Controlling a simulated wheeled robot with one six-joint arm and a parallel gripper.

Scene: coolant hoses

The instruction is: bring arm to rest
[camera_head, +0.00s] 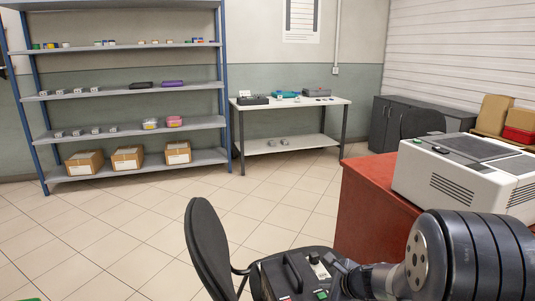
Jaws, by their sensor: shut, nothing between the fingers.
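My arm reaches in from the lower right of the head view, with a large dark ribbed joint and a grey flange closest to the camera. A grey wrist section runs left from it to my gripper (343,274), a small dark shape low in the picture. The gripper is shut and I see nothing held in it. The ribbed joint hides part of the wrist, and the fingertips are hard to make out against dark things behind them.
A red bench (362,212) carries a white-grey machine (462,172) close on the right. A black chair (206,248) stands at the front, left of my arm. A shelf rack (130,131) and a white table (290,103) stand at the back. The tiled floor (150,220) between is clear.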

